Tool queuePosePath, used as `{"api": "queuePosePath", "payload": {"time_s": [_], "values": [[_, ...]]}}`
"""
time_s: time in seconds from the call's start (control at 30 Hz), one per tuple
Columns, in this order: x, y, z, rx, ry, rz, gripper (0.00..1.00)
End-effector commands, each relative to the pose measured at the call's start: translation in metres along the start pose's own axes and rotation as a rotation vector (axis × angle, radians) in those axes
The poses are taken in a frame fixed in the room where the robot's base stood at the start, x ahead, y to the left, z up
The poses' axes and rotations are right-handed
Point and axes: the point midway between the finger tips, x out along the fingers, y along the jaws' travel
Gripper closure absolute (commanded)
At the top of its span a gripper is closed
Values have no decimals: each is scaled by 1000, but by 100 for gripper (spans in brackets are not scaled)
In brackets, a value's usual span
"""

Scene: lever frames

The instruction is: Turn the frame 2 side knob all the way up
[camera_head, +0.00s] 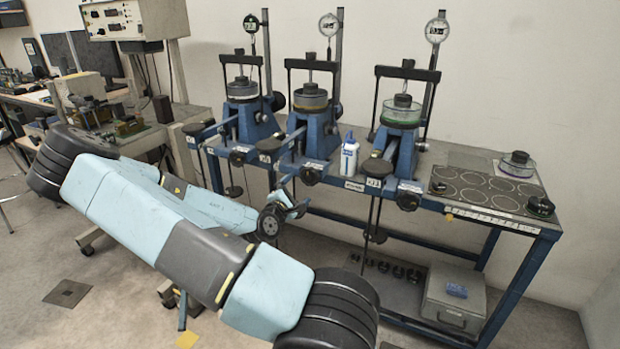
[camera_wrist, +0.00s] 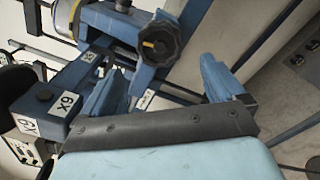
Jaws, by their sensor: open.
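Three blue lever frames stand in a row on the bench. The middle one, which I take as frame 2 (camera_head: 318,137), has a dark knob low on its front (camera_head: 311,175) and a dark round part on its right side (camera_head: 337,108). My gripper (camera_head: 299,195) is open and empty, below and left of that low knob. In the wrist view my open fingers (camera_wrist: 166,59) spread wide; a black lobed knob with a yellow mark (camera_wrist: 158,42) shows between and beyond their tips, apart from them. Labels reading X9 (camera_wrist: 70,97) are at left. I cannot tell which way the knob is turned.
The left frame (camera_head: 250,118) and right frame (camera_head: 400,140) flank the middle one. A white bottle (camera_head: 349,157) stands between middle and right frames. Hanging rods and the bench's front rail lie near my gripper. A grey box (camera_head: 450,298) sits below the bench.

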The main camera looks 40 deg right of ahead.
Motion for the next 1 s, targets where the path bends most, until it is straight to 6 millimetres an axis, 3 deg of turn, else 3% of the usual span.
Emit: {"api": "queuePosePath", "payload": {"time_s": [0.83, 1.0], "values": [[97, -1, 1, 3, -1, -4, 4], [95, -1, 0, 1, 1, -3, 20]]}}
